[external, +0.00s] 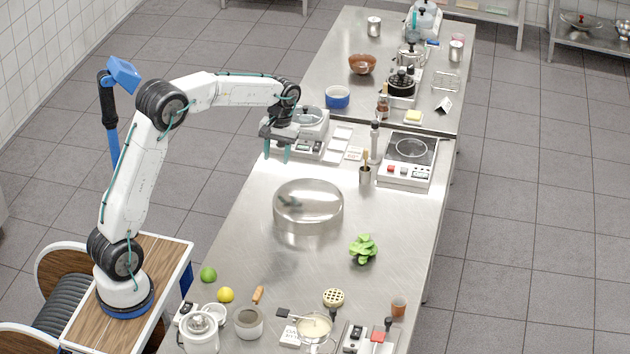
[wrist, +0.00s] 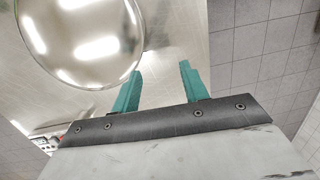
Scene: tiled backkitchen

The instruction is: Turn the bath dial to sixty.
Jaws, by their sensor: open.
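My gripper (external: 277,151) is open and empty. It hangs over the left edge of the steel counter, in front of a white appliance with a round metal top (external: 303,128). In the wrist view my gripper (wrist: 161,72) shows two teal fingers spread apart, with nothing between them. I cannot make out a bath dial or its markings for certain. Small controls show on the white appliance with a dark round plate (external: 410,150), and on units at the near end of the counter, but they are too small to read.
A large shiny round metal vessel (external: 308,203) stands mid-counter, and fills the upper left of the wrist view (wrist: 85,40). A green leafy plant (external: 363,249), a utensil holder (external: 365,175), a lime (external: 208,274) and a lemon (external: 226,294) stand around it. Bare steel lies between them.

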